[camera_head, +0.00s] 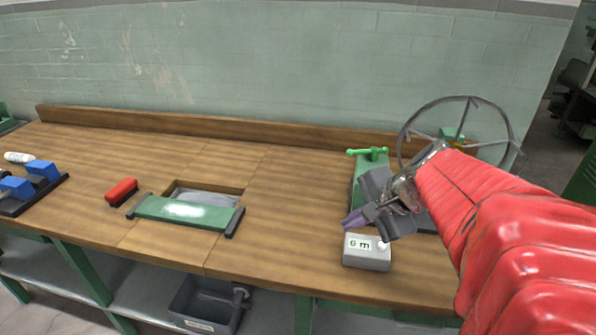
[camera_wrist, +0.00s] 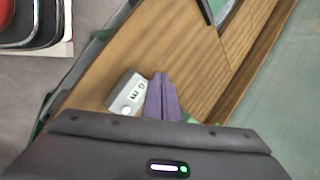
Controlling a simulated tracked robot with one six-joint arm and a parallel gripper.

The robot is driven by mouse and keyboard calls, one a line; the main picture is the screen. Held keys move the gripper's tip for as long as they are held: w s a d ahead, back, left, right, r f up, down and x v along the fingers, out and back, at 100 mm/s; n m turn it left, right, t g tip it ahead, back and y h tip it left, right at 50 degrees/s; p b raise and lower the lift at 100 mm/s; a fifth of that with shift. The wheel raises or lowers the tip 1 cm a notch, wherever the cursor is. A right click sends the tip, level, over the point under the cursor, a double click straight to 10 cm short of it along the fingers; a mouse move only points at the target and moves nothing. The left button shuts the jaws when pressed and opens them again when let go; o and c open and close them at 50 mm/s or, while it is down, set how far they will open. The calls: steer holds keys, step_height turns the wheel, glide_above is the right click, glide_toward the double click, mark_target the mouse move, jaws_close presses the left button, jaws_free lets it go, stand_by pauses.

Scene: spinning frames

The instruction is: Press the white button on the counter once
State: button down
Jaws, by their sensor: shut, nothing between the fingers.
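The white button (camera_head: 382,246) is a small round knob at the right of the top of a grey box (camera_head: 368,263) with a display, standing near the counter's front edge. In the wrist view the box (camera_wrist: 122,90) lies just left of my fingers, with the button (camera_wrist: 127,110) at its near end. My gripper (camera_head: 352,220) has purple fingertips and is shut and empty. In the head view its tips are up and left of the button, behind the box's top edge. In the wrist view the closed fingers (camera_wrist: 160,92) are beside the box; their height above the counter is unclear.
A green device (camera_head: 368,165) and a spoked wheel (camera_head: 455,101) stand behind my gripper. A grey bin (camera_head: 205,305) is below.

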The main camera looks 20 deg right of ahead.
steer(key=d+m+t, duration=0.2)
steer(key=d+m, duration=0.6)
steer(key=d, duration=0.3)
steer(key=shift+d+f+h, duration=0.2)
steer(key=shift+d+h, duration=0.1)
steer(key=shift+d, duration=0.1)
steer(key=shift+s, duration=0.1)
steer(key=shift+f, duration=4.4)
steer(key=shift+f, duration=0.9)
steer(key=shift+r, duration=0.95)
steer(key=shift+r, duration=0.15)
steer(key=shift+r, duration=2.35)
